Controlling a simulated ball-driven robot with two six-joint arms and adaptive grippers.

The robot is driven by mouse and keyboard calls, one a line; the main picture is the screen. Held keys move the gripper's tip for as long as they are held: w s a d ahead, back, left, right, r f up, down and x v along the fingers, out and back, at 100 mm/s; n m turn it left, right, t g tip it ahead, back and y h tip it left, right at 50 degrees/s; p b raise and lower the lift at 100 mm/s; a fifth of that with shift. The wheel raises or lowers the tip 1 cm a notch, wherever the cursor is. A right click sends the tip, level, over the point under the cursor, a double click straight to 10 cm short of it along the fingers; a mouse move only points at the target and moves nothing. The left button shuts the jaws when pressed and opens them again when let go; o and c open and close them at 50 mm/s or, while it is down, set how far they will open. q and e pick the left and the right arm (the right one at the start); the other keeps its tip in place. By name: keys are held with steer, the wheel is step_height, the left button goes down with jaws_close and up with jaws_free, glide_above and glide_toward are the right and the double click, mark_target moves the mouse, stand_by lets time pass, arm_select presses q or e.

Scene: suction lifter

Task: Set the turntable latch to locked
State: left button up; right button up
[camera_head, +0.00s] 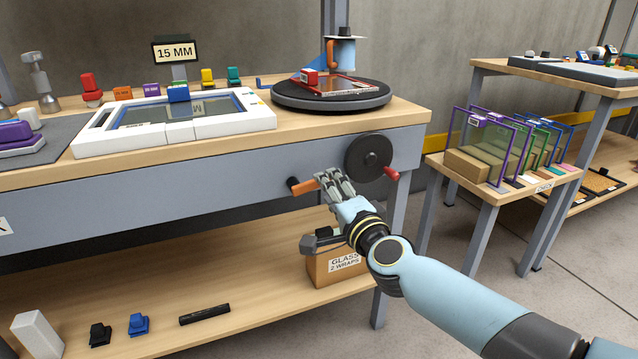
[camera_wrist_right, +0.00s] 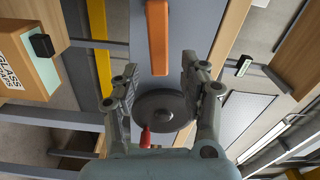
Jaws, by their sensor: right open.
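An orange lever (camera_head: 304,187) with a dark pivot at its left end sticks out from the front apron of the bench, roughly level; it looks like the turntable latch. It also shows in the right wrist view (camera_wrist_right: 158,45). The black round turntable (camera_head: 331,97) lies on the bench top above it. My right gripper (camera_head: 330,181) is open at the lever's right end. In the right wrist view my gripper (camera_wrist_right: 160,72) has its fingers spread, with the lever's near end ahead and nearly between the fingertips; contact cannot be told. My left gripper is out of view.
A black handwheel (camera_head: 368,156) with a red knob (camera_head: 391,174) is just right of the lever, close to my fingers. A cardboard box (camera_head: 322,270) stands on the lower shelf. A side table (camera_head: 505,186) with framed glass panes is at right.

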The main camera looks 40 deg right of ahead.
mark_target(309, 181)
steer(key=x, duration=0.4)
steer(key=shift+w+d+f+b, duration=0.1)
steer(key=shift+w+b, duration=0.05)
steer(key=shift+b, duration=0.15)
steer(key=shift+w, duration=0.15)
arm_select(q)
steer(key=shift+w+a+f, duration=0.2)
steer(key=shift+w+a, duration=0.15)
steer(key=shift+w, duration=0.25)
arm_select(e)
jaws_close()
